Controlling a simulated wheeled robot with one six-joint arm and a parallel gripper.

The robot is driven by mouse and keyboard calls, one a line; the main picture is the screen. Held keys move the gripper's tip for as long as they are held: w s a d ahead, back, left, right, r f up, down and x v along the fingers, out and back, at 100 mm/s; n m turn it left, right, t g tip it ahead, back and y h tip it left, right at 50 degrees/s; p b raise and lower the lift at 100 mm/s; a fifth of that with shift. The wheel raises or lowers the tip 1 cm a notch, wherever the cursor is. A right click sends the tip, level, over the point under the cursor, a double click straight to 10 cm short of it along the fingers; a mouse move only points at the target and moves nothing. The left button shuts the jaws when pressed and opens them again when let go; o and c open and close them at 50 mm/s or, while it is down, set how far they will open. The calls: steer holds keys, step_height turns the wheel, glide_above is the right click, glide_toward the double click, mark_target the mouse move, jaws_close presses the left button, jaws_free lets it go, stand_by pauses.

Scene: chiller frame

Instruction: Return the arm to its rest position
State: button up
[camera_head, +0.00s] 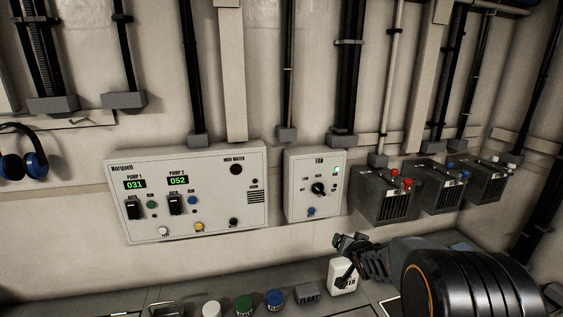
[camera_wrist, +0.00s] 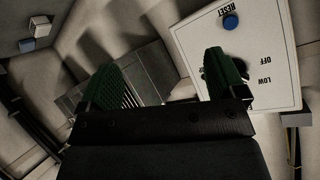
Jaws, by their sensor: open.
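My gripper (camera_head: 352,243) is at the end of my arm, in the lower right of the head view. It appears above or in front of a white container (camera_head: 338,282) on the bench, and I cannot tell whether they touch. In the wrist view my gripper (camera_wrist: 163,72) has its two green fingers wide apart, with nothing held between them. The fan panel (camera_head: 303,205) is on the wall behind. It shows upside down in the wrist view (camera_wrist: 273,70), beyond the right finger, which partly hides its knob.
The pump panel (camera_head: 245,210) is on the wall at left. Several dark boxes with terminals (camera_head: 385,207) are at right. A green-sided jar (camera_head: 244,306), a blue-sided jar (camera_head: 275,299) and a grey float block (camera_head: 307,293) stand on the bench. Blue ear defenders (camera_head: 36,163) hang far left.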

steer(key=s+a+f+n+g+h, duration=0.15)
steer(key=s+g, duration=0.45)
steer(key=s, duration=0.7)
steer(key=s+a+r+n+g+y, duration=0.1)
steer(key=s+a+r, duration=0.2)
steer(key=s, duration=0.4)
steer(key=s+a+r+n+g+y, duration=0.1)
steer(key=s+a+r+n, duration=0.1)
steer(key=s, duration=0.5)
steer(key=shift+s+a+r, duration=0.3)
steer(key=shift+a+r, duration=0.15)
steer(key=shift+r, duration=0.2)
steer(key=shift+c, duration=0.4)
